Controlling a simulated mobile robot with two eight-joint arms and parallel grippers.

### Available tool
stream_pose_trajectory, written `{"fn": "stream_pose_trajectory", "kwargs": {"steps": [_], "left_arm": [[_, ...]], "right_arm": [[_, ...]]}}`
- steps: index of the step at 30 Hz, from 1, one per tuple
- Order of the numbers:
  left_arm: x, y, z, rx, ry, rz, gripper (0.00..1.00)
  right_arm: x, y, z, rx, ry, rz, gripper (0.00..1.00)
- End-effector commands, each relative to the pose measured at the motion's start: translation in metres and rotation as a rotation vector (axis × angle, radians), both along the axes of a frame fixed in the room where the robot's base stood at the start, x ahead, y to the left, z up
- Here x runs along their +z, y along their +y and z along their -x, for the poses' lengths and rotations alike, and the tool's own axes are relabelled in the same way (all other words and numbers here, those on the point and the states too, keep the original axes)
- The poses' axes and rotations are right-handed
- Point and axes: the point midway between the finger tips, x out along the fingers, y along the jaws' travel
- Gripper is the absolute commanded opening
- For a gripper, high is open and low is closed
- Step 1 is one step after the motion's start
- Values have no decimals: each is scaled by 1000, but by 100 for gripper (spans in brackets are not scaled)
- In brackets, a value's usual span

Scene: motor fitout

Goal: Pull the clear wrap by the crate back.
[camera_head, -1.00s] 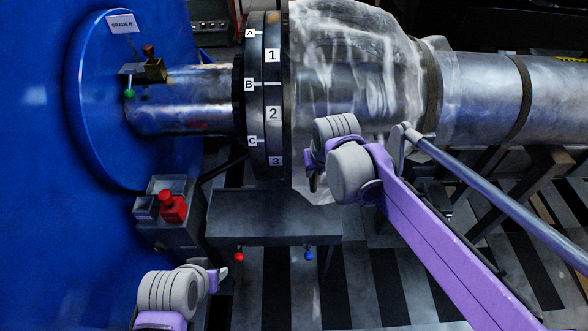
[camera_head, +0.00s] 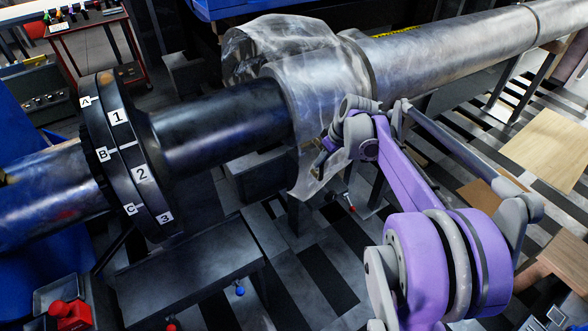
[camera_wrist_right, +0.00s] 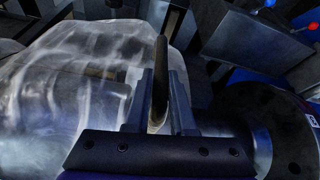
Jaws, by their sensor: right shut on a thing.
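The clear wrap (camera_head: 285,72) is a wrinkled, see-through sleeve around the metal shaft, bunched on the right of a bare dark stretch of shaft (camera_head: 222,122). A loose flap of it hangs below the shaft. My right gripper (camera_head: 326,153) is shut on the wrap at its lower front edge. In the right wrist view, the wrap (camera_wrist_right: 70,75) fills the left side and the fingers (camera_wrist_right: 160,95) close on a thin upright edge. The numbered flange (camera_head: 128,155) stands left, apart from the wrap. My left gripper is out of view. I cannot pick out the crate.
A grey bench (camera_head: 190,285) with red and blue knobs stands below the flange. A red button box (camera_head: 70,312) is at the lower left. A red-framed cart (camera_head: 95,30) stands at the back left. Wooden boards (camera_head: 550,150) lie at the right. The bare shaft runs on to the upper right.

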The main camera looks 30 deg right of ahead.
Motion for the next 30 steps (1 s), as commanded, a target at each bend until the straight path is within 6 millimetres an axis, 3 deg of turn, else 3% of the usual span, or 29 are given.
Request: {"fn": "stream_pose_trajectory", "kwargs": {"steps": [3, 9, 25, 26, 30], "left_arm": [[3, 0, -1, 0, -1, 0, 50], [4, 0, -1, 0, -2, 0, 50], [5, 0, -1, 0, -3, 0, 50], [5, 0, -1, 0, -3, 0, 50], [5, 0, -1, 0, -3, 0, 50]], "right_arm": [[0, -29, 0, -4, 1, 1, 0], [0, -56, 0, 0, 1, 1, 0], [0, -67, 0, 0, 1, 0, 0], [0, -67, 0, 0, 1, 0, 24], [0, -66, 0, 0, 1, 0, 49]]}}
